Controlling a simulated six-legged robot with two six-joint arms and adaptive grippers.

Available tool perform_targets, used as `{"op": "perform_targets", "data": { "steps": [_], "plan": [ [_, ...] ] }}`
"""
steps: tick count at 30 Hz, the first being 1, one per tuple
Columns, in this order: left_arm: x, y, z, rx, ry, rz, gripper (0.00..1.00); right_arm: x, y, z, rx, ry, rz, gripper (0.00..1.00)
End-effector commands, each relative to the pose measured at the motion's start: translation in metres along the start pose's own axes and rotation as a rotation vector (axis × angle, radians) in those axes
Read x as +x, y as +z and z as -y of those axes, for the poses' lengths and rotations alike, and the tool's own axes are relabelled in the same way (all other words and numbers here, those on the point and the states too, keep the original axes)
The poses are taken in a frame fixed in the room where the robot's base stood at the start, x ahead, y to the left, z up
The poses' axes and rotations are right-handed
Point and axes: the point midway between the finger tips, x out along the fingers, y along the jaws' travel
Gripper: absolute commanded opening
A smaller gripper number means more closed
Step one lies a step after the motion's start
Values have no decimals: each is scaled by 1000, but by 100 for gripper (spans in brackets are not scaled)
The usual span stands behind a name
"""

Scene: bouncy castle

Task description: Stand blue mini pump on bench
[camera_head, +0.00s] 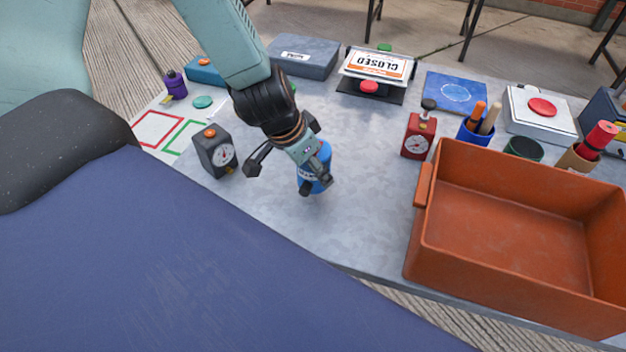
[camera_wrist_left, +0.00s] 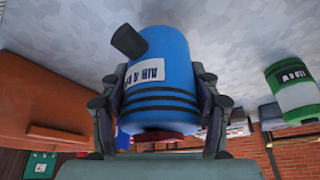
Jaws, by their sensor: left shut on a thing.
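The blue mini pump (camera_head: 317,168) is held over the middle of the grey bench (camera_head: 350,215). My left gripper (camera_head: 298,166) is shut on it, coming down from above. In the left wrist view the blue pump (camera_wrist_left: 165,70) sits between both fingers, with a white label, dark bands, a dark nozzle towards the bench and a red part on the gripper side. The bench surface fills the top of that view. The pump looks tilted in the head view. I cannot tell whether it touches the bench. My right gripper is not in view.
A black gauge box (camera_head: 214,152) stands left of the pump, and a red gauge box (camera_head: 418,136) stands to the right. A large orange bin (camera_head: 520,215) fills the bench's right end. A green canister (camera_wrist_left: 291,88) shows in the wrist view. Bench around and in front of the pump is clear.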

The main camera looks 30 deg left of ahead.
Motion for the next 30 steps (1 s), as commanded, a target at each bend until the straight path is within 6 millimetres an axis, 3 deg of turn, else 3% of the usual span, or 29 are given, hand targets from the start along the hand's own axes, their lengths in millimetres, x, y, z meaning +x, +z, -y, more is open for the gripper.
{"op": "perform_targets", "data": {
  "steps": [9,24,25,30],
  "plan": [
    [30,12,0,0,-1,0,12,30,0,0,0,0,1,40],
    [34,14,0,2,0,-1,12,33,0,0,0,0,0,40],
    [34,14,0,2,0,1,64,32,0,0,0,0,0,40],
    [34,14,0,1,0,1,78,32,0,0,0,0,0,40]
  ]
}}
